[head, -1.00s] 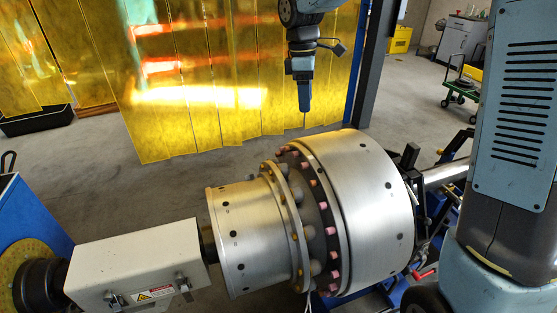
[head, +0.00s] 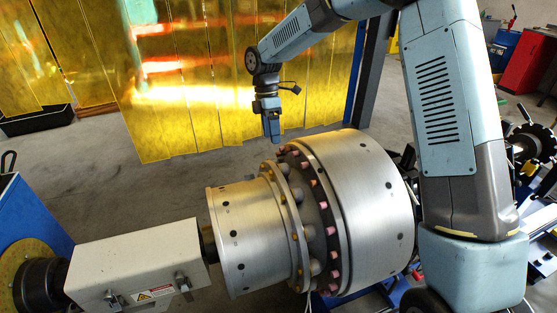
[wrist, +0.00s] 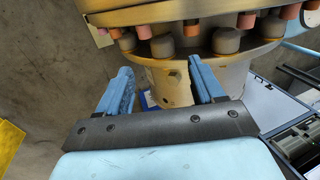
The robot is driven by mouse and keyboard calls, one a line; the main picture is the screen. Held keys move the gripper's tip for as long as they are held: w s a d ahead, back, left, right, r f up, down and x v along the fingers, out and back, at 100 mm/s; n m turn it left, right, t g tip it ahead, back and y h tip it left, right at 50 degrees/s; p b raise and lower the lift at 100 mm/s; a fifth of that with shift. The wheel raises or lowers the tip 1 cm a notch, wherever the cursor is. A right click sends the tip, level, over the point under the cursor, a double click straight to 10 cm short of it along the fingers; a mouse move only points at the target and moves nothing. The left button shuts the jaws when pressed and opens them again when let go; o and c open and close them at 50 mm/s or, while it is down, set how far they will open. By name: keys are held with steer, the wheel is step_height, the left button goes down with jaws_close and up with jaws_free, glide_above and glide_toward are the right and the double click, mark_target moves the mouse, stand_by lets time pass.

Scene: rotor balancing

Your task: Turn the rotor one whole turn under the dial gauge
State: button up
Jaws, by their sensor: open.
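The rotor (head: 365,195) is a large silver stepped cylinder lying on its side in the middle of the head view. Pink, orange and grey studs ring the flange between its wide and narrow parts. In the wrist view the flange with its studs (wrist: 190,45) crosses the top, beyond my fingers. My gripper (head: 272,138) hangs pointing down above and behind the rotor's flange, apart from it. In the wrist view my gripper (wrist: 162,85) has its two blue fingers spread with nothing between them. I cannot make out a dial gauge.
A white box-shaped housing (head: 140,262) with a warning label joins the rotor's left end through a dark coupling. Yellow translucent curtains (head: 200,80) hang behind. A red cabinet (head: 528,62) stands at the back right. Bare floor (head: 130,185) lies left of the rotor.

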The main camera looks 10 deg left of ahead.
mark_target(274, 159)
steer(key=x, duration=0.9)
steer(key=shift+f, duration=0.1)
steer(key=shift+c, duration=0.2)
